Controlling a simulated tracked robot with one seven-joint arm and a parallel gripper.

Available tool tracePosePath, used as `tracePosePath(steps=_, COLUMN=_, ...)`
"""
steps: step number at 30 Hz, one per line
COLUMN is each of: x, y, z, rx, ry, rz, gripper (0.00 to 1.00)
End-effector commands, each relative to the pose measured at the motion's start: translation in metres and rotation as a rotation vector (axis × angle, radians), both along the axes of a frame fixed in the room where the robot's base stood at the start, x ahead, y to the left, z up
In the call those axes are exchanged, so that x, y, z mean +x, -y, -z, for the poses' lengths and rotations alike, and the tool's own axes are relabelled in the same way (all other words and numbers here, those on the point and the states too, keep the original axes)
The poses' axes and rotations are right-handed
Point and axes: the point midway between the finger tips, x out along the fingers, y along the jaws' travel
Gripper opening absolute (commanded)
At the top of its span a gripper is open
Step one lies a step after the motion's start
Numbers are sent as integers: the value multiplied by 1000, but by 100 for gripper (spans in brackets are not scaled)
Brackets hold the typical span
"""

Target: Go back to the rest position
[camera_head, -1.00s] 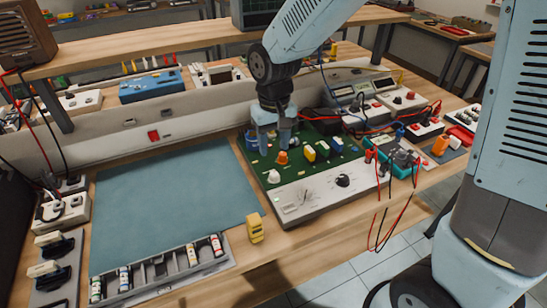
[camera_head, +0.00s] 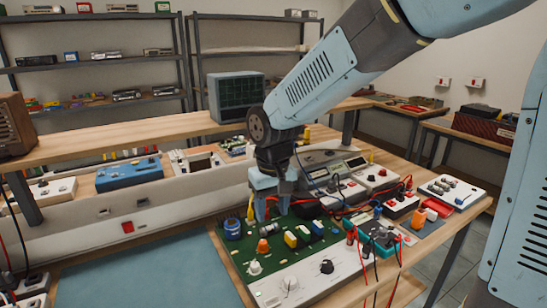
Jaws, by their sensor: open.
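My gripper (camera_head: 272,208) hangs from my light-blue arm and points down over the far left part of the green circuit board (camera_head: 300,231). Its two fingers look apart, with nothing seen between them. Their tips are close above the board, and I cannot tell whether they touch it. A white panel (camera_head: 310,279) with knobs adjoins the board's near side.
A blue-grey mat (camera_head: 150,276) lies clear at the left. A raised wooden shelf (camera_head: 110,139) runs behind, with a monitor (camera_head: 236,96) on it. Red and black leads (camera_head: 366,262) and a teal tray (camera_head: 385,241) are right of the board. Metal racks (camera_head: 90,50) stand beyond.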

Motion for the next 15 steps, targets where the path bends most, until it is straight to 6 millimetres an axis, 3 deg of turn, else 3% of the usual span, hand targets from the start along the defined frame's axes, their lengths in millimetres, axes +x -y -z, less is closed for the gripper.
tracePosePath(steps=1, x=1, y=17, z=-13, rx=10, ry=24, rz=28, gripper=51)
tracePosePath(steps=8, x=-6, y=84, z=-52, rx=39, ry=112, rz=129, gripper=51)
tracePosePath(steps=15, x=-28, y=148, z=-84, rx=64, ry=205, rz=235, gripper=51)
